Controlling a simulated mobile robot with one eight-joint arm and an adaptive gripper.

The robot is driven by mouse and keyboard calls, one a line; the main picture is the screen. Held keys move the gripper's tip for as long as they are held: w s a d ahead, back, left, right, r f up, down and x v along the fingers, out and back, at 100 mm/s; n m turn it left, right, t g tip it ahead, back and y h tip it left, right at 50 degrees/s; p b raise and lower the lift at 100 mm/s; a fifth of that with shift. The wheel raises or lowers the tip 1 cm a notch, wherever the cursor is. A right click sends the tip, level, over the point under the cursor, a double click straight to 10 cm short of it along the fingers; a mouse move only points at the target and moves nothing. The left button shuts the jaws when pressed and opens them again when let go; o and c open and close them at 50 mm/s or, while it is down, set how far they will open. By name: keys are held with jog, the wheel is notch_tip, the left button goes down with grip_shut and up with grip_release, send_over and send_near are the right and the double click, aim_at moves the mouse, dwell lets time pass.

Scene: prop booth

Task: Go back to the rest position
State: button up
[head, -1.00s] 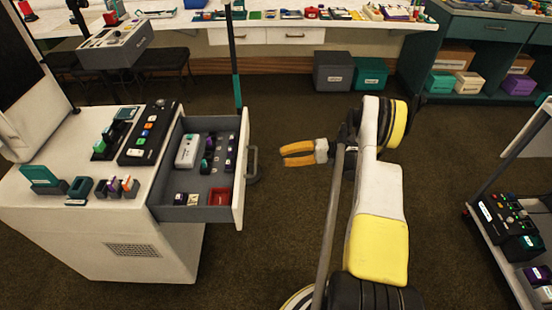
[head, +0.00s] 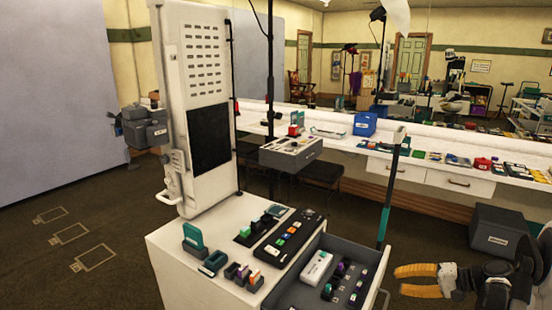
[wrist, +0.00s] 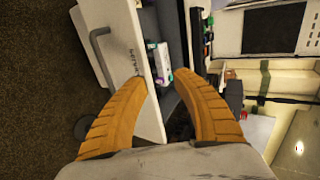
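My gripper (head: 418,280) is at the lower right of the head view, to the right of the open drawer (head: 372,262) and apart from it. Its two orange fingers have a gap between their tips and hold nothing. In the wrist view my gripper (wrist: 162,82) shows the same parted fingers, with the drawer's white front (wrist: 146,62) and handle (wrist: 98,55) beyond them. The drawer is pulled out of a white cabinet (head: 185,265) and holds several small items, including a white box (head: 316,266). Part of the drawer's handle is cut off by the head view's lower edge.
A tall white panel (head: 205,60) stands behind the cabinet. Devices, including a black button panel (head: 290,238), lie on its top. A long white counter (head: 425,172) runs along the back, with a dark bin (head: 497,235) below. Open floor (head: 440,232) lies between drawer and bin.

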jog(key=s+a+r+n+g+h, duration=0.1)
jog(key=s+a+r+h, duration=0.25)
jog(key=a+r, duration=0.4)
jog(key=s+a+r+n+g+h, duration=0.1)
jog(key=s+a+r+h, duration=0.1)
jog(key=s+a+r, duration=0.4)
jog(key=s+a+r+n+t+h, duration=0.1)
jog(key=s+a+n+h, duration=0.1)
jog(key=s, duration=0.6)
jog(key=s+a+r+n+t+h, duration=0.1)
jog(key=s+a+r+n+h, duration=0.1)
jog(key=s+a, duration=0.3)
jog(key=s+h, duration=0.1)
jog(key=s, duration=0.3)
jog(key=shift+s+r+n, duration=0.2)
jog(key=shift+r+n, duration=0.1)
jog(key=shift+n, duration=0.1)
